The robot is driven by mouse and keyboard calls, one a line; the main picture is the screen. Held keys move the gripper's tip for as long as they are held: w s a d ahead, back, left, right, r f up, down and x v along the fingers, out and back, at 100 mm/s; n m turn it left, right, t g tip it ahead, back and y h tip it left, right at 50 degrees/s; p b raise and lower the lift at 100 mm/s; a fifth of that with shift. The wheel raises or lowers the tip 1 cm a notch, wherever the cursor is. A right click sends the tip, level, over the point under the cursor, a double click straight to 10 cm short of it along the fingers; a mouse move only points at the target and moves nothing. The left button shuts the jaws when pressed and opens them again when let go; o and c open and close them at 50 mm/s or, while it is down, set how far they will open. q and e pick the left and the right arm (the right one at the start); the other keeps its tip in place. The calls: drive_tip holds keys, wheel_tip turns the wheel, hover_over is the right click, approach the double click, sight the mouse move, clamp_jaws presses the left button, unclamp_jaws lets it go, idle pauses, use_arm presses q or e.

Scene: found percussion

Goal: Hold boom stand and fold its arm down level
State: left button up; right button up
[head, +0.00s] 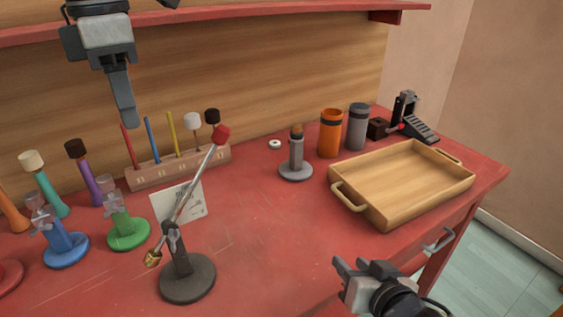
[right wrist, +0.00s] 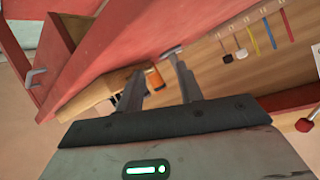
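The boom stand (head: 187,277) stands upright on the red table in the head view, with a dark round base and short post. Its thin grey arm (head: 196,184) is tilted steeply, with a red tip (head: 221,134) up at the right and a brass weight (head: 152,258) low at the left. My left gripper (head: 122,112) hangs above the back left of the table, apart from the stand; its finger gap cannot be made out. My right gripper (head: 348,272) is at the table's front edge, right of the stand. Its fingers are apart and empty in the right wrist view (right wrist: 157,82).
A wooden tray (head: 362,207) sits at the right. An orange canister (head: 330,134), a grey canister (head: 357,127) and a small grey stand (head: 296,170) are behind. A mallet rack (head: 180,168) and coloured stands fill the left. The table centre is clear.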

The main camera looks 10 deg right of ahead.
sight(155, 196)
use_arm(q)
wheel_tip(155, 196, down, 16)
use_arm(e)
drive_tip(key=w+a+r+m+y, duration=0.1)
drive_tip(key=a+r+m+y, duration=0.3)
drive_tip(key=r, duration=0.7)
drive_tip(key=w+a+r+m+y, duration=0.1)
drive_tip(key=a+r+m+y, duration=0.3)
drive_tip(key=a+r+y, duration=0.3)
wheel_tip(155, 196, up, 4)
drive_tip(key=shift+a+r, duration=0.1)
drive_tip(key=shift+a, duration=0.85)
drive_tip(key=shift+w, duration=0.1)
use_arm(q)
clamp_jaws()
